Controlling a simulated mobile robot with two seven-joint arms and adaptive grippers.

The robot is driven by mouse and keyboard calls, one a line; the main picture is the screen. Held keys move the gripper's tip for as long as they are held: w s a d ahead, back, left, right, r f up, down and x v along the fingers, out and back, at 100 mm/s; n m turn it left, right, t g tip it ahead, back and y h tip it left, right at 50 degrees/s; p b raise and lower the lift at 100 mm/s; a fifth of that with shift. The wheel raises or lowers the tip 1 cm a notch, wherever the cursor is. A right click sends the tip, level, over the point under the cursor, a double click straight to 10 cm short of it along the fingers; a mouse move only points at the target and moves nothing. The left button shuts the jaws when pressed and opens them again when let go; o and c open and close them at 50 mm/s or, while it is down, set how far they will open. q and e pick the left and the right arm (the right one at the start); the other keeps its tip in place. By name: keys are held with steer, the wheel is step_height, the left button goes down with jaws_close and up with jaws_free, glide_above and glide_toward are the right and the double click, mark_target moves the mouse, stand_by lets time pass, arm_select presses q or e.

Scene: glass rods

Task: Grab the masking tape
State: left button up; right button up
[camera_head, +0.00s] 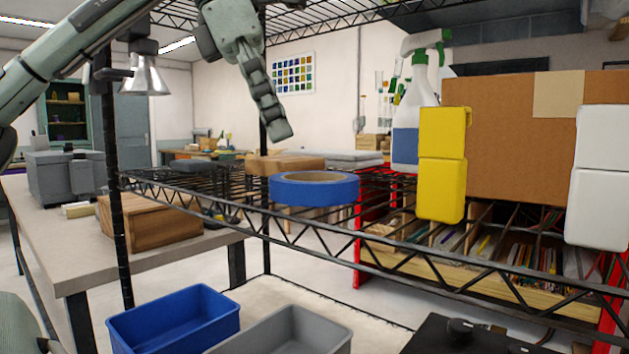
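The masking tape is a blue roll with a tan inner core (314,193). It lies flat on the black wire shelf (290,232), near the front edge. My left gripper (277,133) hangs above and slightly left of the roll, fingers pointing down, clear of it. I see the gripper side-on, with one finger covering the other, so its opening does not show. Nothing is visible held in it. My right gripper is not in view.
Yellow containers (442,190), white containers (601,140), a cardboard box (520,150) and a spray bottle (414,110) stand right of the roll. A tan block (284,164) is behind it. A wire shelf (330,18) hangs overhead, and a black post (116,200) stands left.

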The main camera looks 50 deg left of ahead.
mark_target(314, 186)
arm_select(q)
steer(key=shift+w+d+f, duration=0.1)
steer(key=shift+w+d, duration=0.65)
steer(key=shift+w, duration=0.3)
steer(key=x, duration=0.5)
steer(key=shift+c, duration=0.2)
steer(key=c, duration=0.8)
steer(key=shift+r, duration=0.2)
steer(key=shift+c, duration=0.2)
